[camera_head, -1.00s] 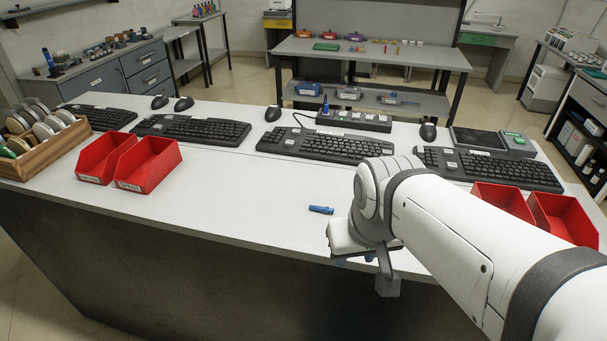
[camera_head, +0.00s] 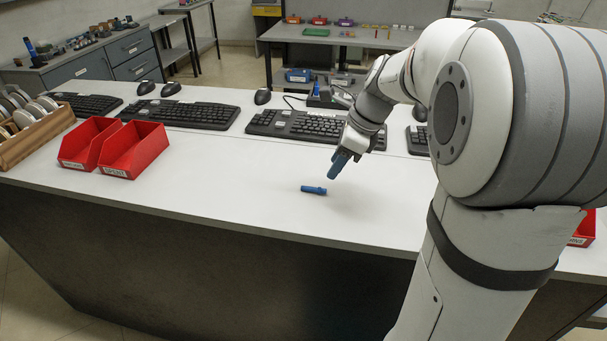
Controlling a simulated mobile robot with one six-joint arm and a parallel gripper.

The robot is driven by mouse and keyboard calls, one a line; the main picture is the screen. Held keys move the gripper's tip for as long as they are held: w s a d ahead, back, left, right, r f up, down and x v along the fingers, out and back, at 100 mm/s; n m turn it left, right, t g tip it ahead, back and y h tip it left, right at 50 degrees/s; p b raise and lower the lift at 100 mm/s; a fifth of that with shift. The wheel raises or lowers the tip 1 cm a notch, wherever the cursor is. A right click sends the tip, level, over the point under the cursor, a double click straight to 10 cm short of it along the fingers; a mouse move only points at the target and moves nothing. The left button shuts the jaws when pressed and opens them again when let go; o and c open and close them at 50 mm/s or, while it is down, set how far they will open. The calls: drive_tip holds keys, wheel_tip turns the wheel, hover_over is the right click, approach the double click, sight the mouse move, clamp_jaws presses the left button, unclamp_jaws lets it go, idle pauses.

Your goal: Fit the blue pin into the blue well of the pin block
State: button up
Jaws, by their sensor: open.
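The blue pin (camera_head: 313,190) lies on its side on the white bench top.
Keyboards (camera_head: 190,114) and mice (camera_head: 262,97) line the back of the bench. Red bins (camera_head: 135,152) and a wooden rack of discs (camera_head: 45,140) stand at the left. Another red bin (camera_head: 583,232) shows at the right. The front middle of the bench is clear.

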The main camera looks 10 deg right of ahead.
sight(321, 188)
drive_tip(key=shift+w+f, duration=0.2)
drive_tip(key=shift+f, duration=0.1)
drive_tip(key=x, duration=0.7)
drive_tip(key=shift+a+p, duration=0.25)
drive_tip(key=shift+p, duration=0.1)
clamp_jaws()
